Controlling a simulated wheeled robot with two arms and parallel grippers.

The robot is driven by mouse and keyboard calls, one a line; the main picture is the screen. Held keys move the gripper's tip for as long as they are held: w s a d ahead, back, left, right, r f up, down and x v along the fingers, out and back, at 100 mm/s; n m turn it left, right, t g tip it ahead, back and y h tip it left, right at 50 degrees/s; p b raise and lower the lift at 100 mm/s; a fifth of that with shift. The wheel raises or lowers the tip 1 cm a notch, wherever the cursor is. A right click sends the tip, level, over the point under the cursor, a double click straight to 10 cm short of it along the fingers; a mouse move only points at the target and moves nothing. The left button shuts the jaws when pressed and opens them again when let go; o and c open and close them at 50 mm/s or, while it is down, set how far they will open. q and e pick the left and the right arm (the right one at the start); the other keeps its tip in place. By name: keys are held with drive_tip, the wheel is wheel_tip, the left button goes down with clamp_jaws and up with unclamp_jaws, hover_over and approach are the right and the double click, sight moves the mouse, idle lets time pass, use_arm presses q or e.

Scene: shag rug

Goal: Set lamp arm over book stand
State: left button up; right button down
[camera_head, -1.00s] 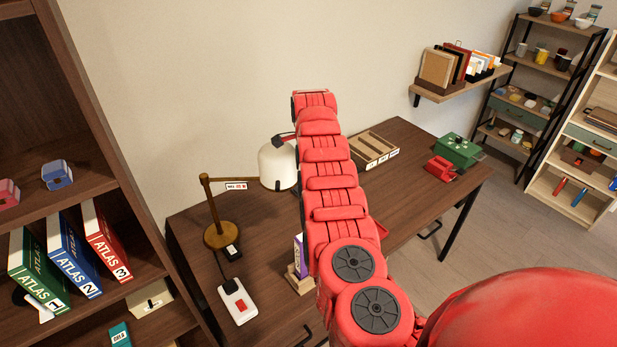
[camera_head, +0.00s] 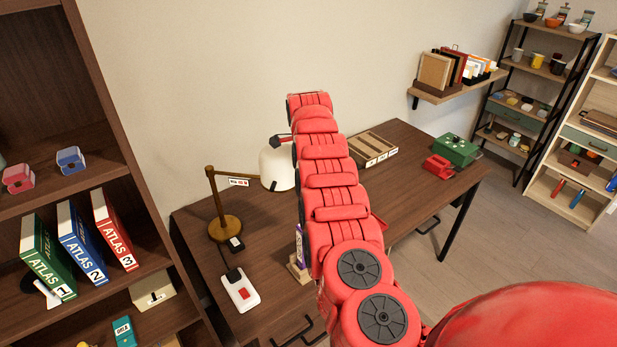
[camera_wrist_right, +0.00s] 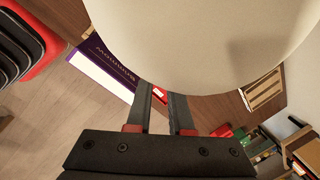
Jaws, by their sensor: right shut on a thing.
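The brass desk lamp stands on the desk, its round base (camera_head: 225,228) at the left and its arm (camera_head: 230,178) reaching right to a white shade (camera_head: 277,168). The book stand (camera_head: 298,272), holding a purple book (camera_head: 300,245), is near the desk's front, partly hidden by my right arm. The shade hangs behind and left of the stand in the head view. My right gripper (camera_head: 279,140) is at the top of the shade, shut on the lamp head. In the wrist view the fingers (camera_wrist_right: 160,105) meet the large shade (camera_wrist_right: 205,40); the purple book (camera_wrist_right: 108,65) lies beyond. My left gripper is out of view.
A white power strip with a red switch (camera_head: 241,290) lies front left on the desk (camera_head: 405,190). A wooden tray (camera_head: 374,150), a green box (camera_head: 455,152) and a red object (camera_head: 438,167) stand right. A bookcase (camera_head: 95,160) rises at the left.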

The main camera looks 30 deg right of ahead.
drive_tip(key=c, duration=0.8)
unclamp_jaws()
drive_tip(key=shift+r, duration=0.35)
drive_tip(key=s+r, duration=0.1)
drive_tip(key=r, duration=0.4)
drive_tip(key=a+r, duration=0.1)
drive_tip(key=r, duration=0.5)
drive_tip(key=s+a+r, duration=0.1)
drive_tip(key=r, duration=0.4)
drive_tip(key=shift+s+r, duration=0.2)
drive_tip(key=shift+s, duration=0.15)
